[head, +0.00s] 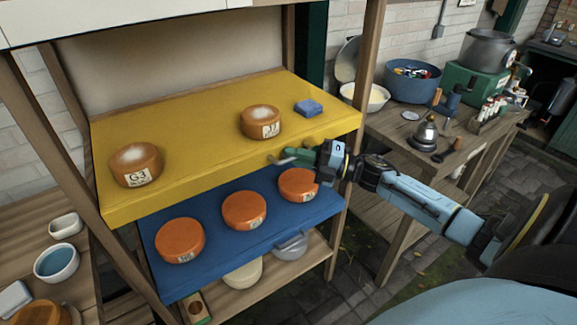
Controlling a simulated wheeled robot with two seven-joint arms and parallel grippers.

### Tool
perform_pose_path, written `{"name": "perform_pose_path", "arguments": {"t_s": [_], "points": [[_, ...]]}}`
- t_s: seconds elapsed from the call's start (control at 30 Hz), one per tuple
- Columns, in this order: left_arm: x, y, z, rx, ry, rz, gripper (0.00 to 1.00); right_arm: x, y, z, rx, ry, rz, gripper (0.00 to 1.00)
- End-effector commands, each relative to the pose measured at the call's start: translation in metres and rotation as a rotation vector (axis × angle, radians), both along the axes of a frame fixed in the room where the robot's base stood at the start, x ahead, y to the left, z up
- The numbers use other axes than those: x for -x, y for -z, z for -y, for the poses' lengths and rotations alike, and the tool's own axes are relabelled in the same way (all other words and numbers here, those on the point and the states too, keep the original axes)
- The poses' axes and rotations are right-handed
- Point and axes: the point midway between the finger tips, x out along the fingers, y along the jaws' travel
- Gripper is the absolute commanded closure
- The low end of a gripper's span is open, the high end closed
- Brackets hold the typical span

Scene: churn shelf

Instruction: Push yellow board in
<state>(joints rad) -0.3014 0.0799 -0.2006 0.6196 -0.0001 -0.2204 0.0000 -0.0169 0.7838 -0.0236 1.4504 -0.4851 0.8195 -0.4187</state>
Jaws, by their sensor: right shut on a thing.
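The yellow board (205,138) lies on the upper level of the wooden shelf rack. It carries an orange cheese wheel labelled G3 (136,163) at left, another labelled orange wheel (261,121) farther right and a small blue block (308,107) near its right end. My right gripper (318,156) is at the board's front edge, near its right end. It is shut on a green thing (298,154) with a pale tip that reaches left along the front edge. I cannot tell whether this touches the board. My left gripper is not in view.
A blue board (212,215) below holds three orange wheels. Pale bowls (243,273) stand under it. A wooden post (352,150) rises just right of the boards.

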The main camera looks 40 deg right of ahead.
Motion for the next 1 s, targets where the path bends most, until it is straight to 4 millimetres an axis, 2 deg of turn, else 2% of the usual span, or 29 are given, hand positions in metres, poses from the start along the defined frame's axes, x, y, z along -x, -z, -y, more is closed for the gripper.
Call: {"name": "perform_pose_path", "arguments": {"t_s": [0.1,0.43,0.47,0.5,0.77,0.87,1.0], "points": [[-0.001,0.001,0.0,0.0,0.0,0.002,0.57,-0.002,0.0,0.005,0.001,0.012,-0.001,1.0],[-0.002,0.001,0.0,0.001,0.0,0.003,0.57,-0.004,-0.002,0.006,0.0,0.015,0.001,1.0],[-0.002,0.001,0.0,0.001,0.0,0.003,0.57,-0.004,-0.002,0.006,0.001,0.015,0.002,0.87],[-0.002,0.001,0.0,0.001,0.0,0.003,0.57,-0.004,-0.002,0.006,0.001,0.015,0.002,0.81],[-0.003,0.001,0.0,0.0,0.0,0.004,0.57,-0.002,0.0,0.005,0.001,0.013,-0.001,0.8],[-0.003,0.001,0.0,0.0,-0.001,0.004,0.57,0.003,0.002,0.01,0.002,0.013,-0.002,0.8],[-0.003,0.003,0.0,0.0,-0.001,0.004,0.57,0.021,0.005,0.024,0.002,0.012,-0.004,0.8]]}}
